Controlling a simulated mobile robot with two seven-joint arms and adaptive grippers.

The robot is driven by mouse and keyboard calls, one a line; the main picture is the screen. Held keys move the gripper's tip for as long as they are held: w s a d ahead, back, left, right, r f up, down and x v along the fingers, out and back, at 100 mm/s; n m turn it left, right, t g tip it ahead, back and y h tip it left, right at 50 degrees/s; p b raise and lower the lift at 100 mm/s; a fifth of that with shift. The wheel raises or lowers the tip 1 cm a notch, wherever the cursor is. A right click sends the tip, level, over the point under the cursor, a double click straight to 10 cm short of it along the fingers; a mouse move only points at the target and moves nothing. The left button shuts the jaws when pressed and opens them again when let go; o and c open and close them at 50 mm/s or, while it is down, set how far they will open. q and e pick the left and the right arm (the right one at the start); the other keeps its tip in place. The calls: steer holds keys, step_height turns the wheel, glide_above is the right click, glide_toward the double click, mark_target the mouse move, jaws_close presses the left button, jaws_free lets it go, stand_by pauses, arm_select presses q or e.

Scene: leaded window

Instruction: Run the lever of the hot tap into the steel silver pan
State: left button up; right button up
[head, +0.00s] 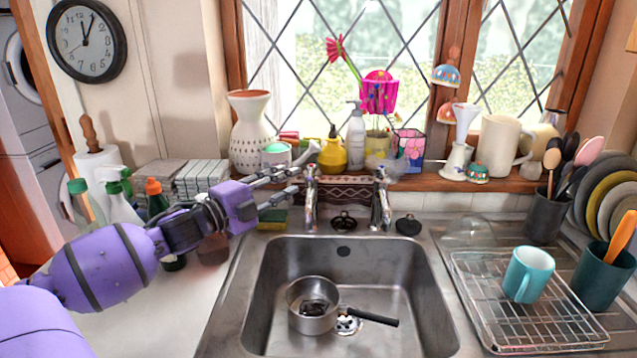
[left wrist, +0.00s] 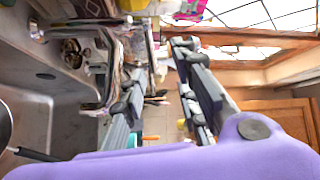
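The steel silver pan (head: 313,322) stands upright in the sink, its black handle pointing right; something dark lies in it. Two chrome taps stand at the sink's back edge, a left tap (head: 311,200) and a right tap (head: 380,200). No running water shows. My left gripper (head: 294,180) is open and empty, its fingers pointing right, at the left tap's upper part. Contact cannot be told. In the left wrist view its fingers are spread (left wrist: 158,62), with a chrome tap (left wrist: 100,60) beside one finger. My right gripper is out of view.
The windowsill behind the taps holds a vase (head: 250,132), a yellow watering can (head: 333,153) and a soap bottle (head: 355,138). A sponge (head: 272,219) lies left of the left tap. A drying rack (head: 470,290) with a teal mug (head: 528,274) is right of the sink.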

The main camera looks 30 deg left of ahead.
mark_target(310, 173)
arm_select(q)
steer(key=shift+f+x, duration=0.2)
steer(key=shift+x, duration=1.1)
steer(key=shift+f+x, duration=0.2)
steer(key=shift+x, duration=1.1)
steer(key=shift+f+x, duration=0.15)
steer(key=shift+x, duration=1.15)
steer(key=shift+c, duration=0.4)
jaws_close()
